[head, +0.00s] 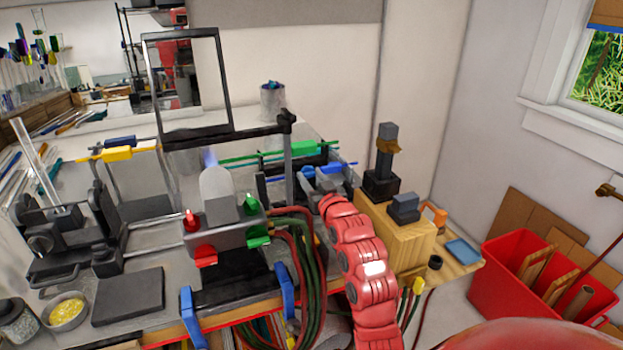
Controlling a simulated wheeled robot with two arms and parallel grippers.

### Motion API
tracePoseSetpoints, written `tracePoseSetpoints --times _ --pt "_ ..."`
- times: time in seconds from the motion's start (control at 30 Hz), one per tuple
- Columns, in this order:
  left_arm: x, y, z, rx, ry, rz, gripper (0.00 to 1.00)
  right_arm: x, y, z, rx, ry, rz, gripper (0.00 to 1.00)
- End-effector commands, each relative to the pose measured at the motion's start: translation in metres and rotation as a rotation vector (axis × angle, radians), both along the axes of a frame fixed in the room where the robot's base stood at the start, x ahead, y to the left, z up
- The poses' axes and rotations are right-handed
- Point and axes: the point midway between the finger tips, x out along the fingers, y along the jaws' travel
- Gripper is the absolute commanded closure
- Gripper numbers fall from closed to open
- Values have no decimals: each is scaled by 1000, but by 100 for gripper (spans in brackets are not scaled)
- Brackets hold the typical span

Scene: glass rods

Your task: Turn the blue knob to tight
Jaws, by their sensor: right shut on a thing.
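My right arm is red and reaches up from the bottom of the head view. Its grey gripper (311,180) is at the back right of the bench, beside the wooden block. The gripper is shut on a small blue part that I take for the blue knob (327,169); the fingers and the wrist hide much of it. A thin blue bar runs out on both sides of the gripper there. I cannot tell how far the knob is turned. My left gripper is not in view.
A burner (228,236) with red and green knobs and a flame stands left of my right arm, with hoses between them. A dark frame (228,85) rises behind it. A wooden block (400,240) is close on the right. A red bin (505,290) stands farther right.

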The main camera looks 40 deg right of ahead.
Motion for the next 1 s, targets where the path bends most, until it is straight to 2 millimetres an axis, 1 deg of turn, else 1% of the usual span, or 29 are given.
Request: tracePoseSetpoints --times 0.03,0.1,0.13,0.2,0.27,0.53,0.67,0.77,0.83,1.0 --pt "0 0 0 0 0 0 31 0 0 -4 4 6 0 100" --pt "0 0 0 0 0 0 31 0 0 -4 3 7 0 100" --pt "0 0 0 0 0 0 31 0 0 -3 3 7 0 51" --pt "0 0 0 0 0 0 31 0 0 -3 2 6 0 39" --pt "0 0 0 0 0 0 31 0 0 -3 2 5 0 29" --pt "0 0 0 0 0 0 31 0 0 -1 0 2 0 29" --pt "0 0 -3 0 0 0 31 -6 1 -1 -1 -1 0 29" --pt "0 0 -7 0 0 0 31 -17 4 -1 -2 -5 0 29" --pt "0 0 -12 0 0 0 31 -29 6 -4 -1 -1 -2 29" --pt "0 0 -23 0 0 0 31 -66 15 -3 -1 -4 -2 29"
